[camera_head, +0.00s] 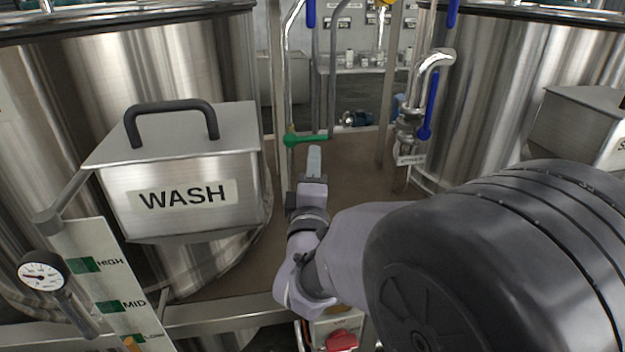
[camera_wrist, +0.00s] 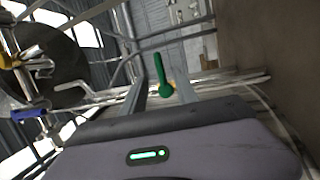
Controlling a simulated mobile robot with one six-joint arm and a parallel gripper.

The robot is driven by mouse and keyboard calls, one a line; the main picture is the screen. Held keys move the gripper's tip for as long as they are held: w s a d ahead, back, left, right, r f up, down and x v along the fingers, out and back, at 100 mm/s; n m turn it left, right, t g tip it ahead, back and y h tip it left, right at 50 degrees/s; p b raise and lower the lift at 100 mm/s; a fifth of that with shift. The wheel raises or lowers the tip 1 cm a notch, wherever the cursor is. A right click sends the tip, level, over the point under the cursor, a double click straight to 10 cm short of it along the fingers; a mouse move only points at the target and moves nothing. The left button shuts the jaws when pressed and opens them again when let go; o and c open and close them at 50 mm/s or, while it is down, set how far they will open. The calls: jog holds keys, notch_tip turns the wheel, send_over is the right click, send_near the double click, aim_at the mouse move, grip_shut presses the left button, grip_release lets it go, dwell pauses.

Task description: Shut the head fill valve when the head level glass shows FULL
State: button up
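A valve with a green lever (camera_head: 305,139) sits on the upright pipe between the two tanks. The green lever also shows in the wrist view (camera_wrist: 163,74), ahead of my fingers. My gripper (camera_head: 314,160) is just below and in front of it. In the wrist view my gripper (camera_wrist: 161,92) has its two fingers apart, and the lever appears between them. I cannot tell whether they touch it. A level board (camera_head: 110,290) at lower left reads HIGH, MID and LOW, with an orange mark near LOW. No glass marked FULL and no label naming the head fill valve is readable.
A steel box marked WASH (camera_head: 185,195) stands out from the left tank. A dial gauge (camera_head: 42,272) is at far left. Blue-handled valves (camera_head: 431,105) and pipework stand to the right. A red knob (camera_head: 341,340) is below. The brown deck between the tanks has some free room.

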jog(key=s, duration=0.2)
jog(key=s+f, duration=0.1)
jog(key=s, duration=0.2)
jog(key=shift+s+d, duration=0.1)
jog(key=shift+s, duration=0.05)
jog(key=s+d+f+m+g+y, duration=0.15)
jog(key=s+d+m+g, duration=0.25)
jog(key=d+m+g, duration=0.5)
jog(key=s+d+f+m+g, duration=0.2)
jog(key=s+m, duration=0.4)
jog(key=s, duration=0.5)
jog(key=s+d+f+m+g, duration=0.3)
jog(key=s+m, duration=0.4)
jog(key=s, duration=0.3)
jog(key=shift+s+d+f, duration=0.15)
jog(key=shift+s+f, duration=0.25)
jog(key=shift+f, duration=0.4)
